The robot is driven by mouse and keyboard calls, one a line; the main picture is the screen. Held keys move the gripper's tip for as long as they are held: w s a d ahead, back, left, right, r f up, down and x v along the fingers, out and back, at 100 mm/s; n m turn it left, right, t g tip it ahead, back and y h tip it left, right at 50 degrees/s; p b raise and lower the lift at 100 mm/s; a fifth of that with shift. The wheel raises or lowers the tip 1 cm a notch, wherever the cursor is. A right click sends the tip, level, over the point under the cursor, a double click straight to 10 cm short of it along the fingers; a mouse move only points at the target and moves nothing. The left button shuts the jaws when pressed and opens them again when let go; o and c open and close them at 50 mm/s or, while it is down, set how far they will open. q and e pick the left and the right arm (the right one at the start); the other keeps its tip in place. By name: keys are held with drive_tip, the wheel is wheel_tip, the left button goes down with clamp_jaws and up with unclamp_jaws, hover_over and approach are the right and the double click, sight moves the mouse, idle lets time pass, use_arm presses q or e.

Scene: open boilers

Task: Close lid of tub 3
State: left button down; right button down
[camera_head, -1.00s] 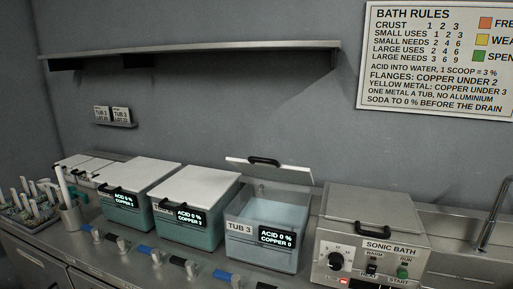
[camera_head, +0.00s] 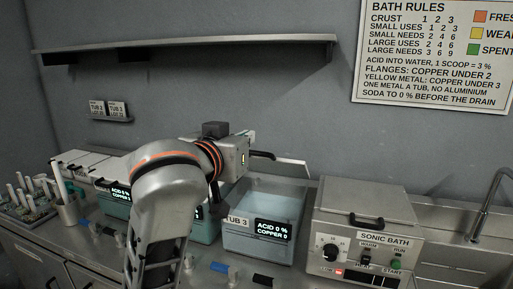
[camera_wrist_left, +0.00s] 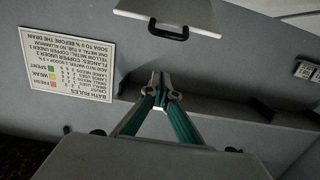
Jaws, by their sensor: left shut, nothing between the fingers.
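My left arm's wrist covers the lid's left part in the head view. In the wrist view, which is upside down, my left gripper (camera_wrist_left: 160,80) is shut and empty. A pale lid (camera_wrist_left: 165,12) with a black handle (camera_wrist_left: 168,32) shows beyond the fingertips, apart from them. My right gripper is not in view.
The sonic bath (camera_head: 362,235) stands right of tub 3. My left arm hides much of the closed tubs to the left. A wall shelf (camera_head: 190,44) runs above the tubs, and a rules sign (camera_head: 435,55) hangs at the right.

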use_arm(q)
drive_tip(key=x, duration=0.9)
drive_tip(key=shift+w+p, duration=0.3)
drive_tip(key=shift+w, duration=0.1)
drive_tip(key=f, duration=0.1)
drive_tip(key=s+f, duration=0.2)
drive_tip(key=shift+a+f, duration=0.3)
drive_tip(key=shift+f, duration=0.1)
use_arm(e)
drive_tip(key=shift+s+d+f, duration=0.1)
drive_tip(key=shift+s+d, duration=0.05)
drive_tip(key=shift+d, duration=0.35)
use_arm(q)
drive_tip(key=shift+f, duration=0.15)
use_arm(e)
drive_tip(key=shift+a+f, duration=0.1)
